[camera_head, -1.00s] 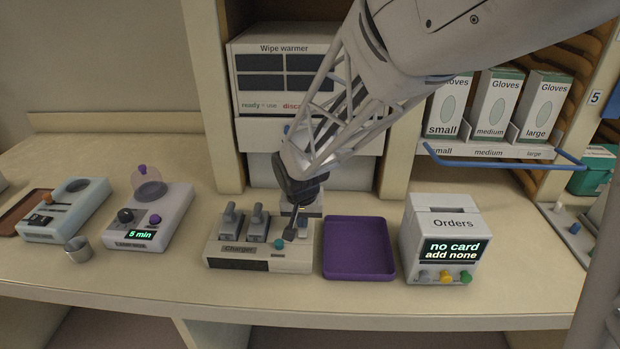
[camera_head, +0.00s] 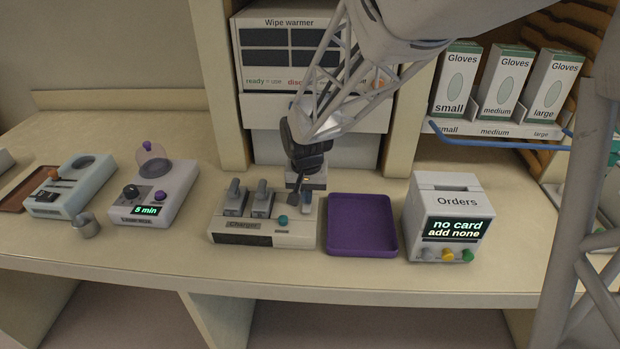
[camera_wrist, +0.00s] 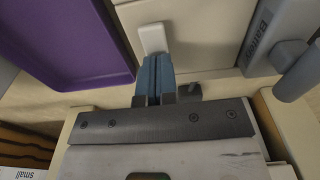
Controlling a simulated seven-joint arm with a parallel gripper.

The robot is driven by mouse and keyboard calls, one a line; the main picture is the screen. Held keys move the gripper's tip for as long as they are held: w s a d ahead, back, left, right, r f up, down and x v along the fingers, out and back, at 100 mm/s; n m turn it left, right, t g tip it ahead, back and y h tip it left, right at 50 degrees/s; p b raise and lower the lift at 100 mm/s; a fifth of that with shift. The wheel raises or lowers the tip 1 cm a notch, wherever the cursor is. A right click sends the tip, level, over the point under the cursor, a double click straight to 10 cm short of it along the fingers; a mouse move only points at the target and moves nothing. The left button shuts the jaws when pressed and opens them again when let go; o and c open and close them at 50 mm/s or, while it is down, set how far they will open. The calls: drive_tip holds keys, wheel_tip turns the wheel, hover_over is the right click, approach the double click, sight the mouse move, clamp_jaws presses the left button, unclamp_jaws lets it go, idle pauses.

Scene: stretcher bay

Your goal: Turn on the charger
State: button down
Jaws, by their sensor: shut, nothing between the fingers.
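The charger (camera_head: 262,240) is a low cream box on the counter. It holds two grey handled units (camera_head: 262,199) in its left and middle bays. A round teal button (camera_head: 283,221) sits on its top near the front. A pale upright piece (camera_head: 307,208) stands at its right end; a white tab (camera_wrist: 152,38) shows just beyond my fingertips in the wrist view. My gripper (camera_head: 296,200) points down over the right part of the charger, behind the teal button. Its fingers (camera_wrist: 158,62) are together and empty. Contact with the charger cannot be told.
A purple tray (camera_head: 362,225) lies right of the charger, with the Orders box (camera_head: 447,215) beyond it. A timer device (camera_head: 155,190) reading 5 min and a small metal cup (camera_head: 85,226) are on the left. The wipe warmer (camera_head: 285,70) stands behind. The counter's front strip is clear.

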sight(306, 211)
drive_tip(key=shift+s+d+f, duration=0.1)
drive_tip(key=shift+s+f, duration=0.35)
drive_tip(key=shift+f, duration=0.25)
drive_tip(key=shift+s, duration=0.65)
drive_tip(key=shift+r, duration=0.2)
wheel_tip(306, 211, up, 15)
idle(0.4)
drive_tip(key=shift+s+t, duration=0.4)
drive_tip(key=shift+s+t, duration=0.2)
drive_tip(key=shift+t, duration=0.1)
